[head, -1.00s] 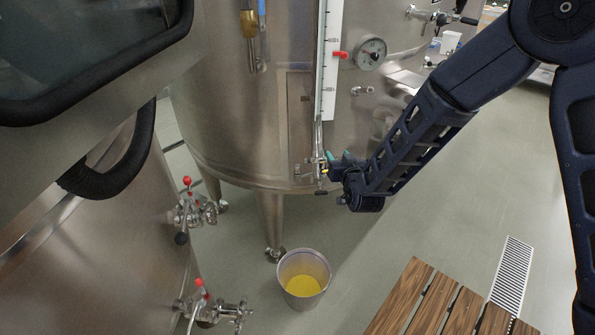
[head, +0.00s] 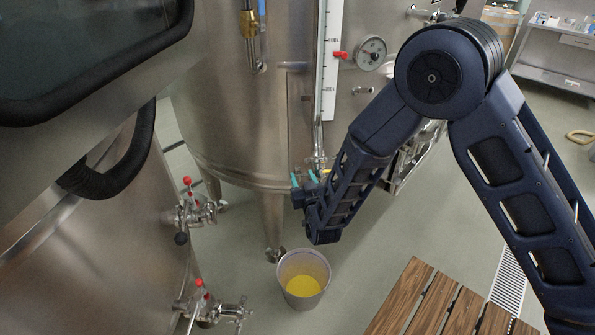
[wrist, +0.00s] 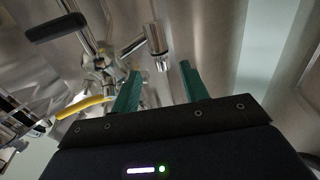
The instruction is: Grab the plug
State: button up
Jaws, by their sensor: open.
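My gripper (head: 304,178) is open, with two teal fingers at the valve fittings low on the large steel vat (head: 235,120). In the wrist view my gripper (wrist: 159,70) shows its fingers apart and nothing held between them. A small steel cylindrical fitting (wrist: 157,40) with a narrower end appears just beyond the gap between the fingertips. It may be the plug, but I cannot tell for certain. A yellow handle (wrist: 85,108) lies left of the fingers, and a black-gripped lever (wrist: 55,27) is at the upper left. My arm partly hides the valve in the head view.
A bucket (head: 303,278) with yellow liquid stands on the floor below my gripper. Red-tipped valves (head: 188,205) project from the vat at left. A slatted wooden platform (head: 440,300) is at the lower right.

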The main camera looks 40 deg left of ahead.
aim_at(299, 170)
jog(key=shift+x, duration=2.75)
jog(key=shift+s+f, duration=0.1)
jog(key=shift+s, duration=0.05)
grip_shut()
